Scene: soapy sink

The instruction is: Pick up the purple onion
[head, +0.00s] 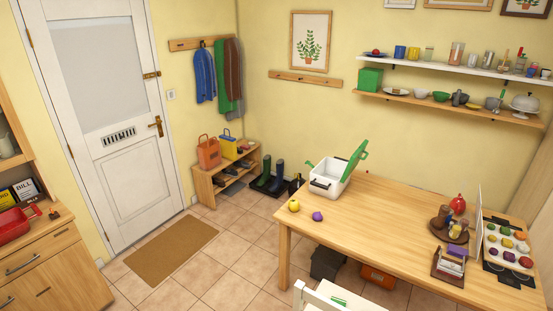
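A small round purple thing (317,216), which looks like the purple onion, sits on the wooden table (370,225) near its left end. A yellow round fruit or vegetable (294,206) lies just to its left, a little apart. The purple thing is small in the head view, so its detail is hard to tell. Several coloured round items, some dark red or purple, also lie on a light tray (508,245) at the table's right end. Neither of my grippers shows in the head view.
A white box (331,180) with a raised green lid (355,160) stands behind the purple thing. A round brown stand with jars (449,224) and a small rack (449,264) are further right. A white chair (340,297) stands at the front. The table's middle is clear.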

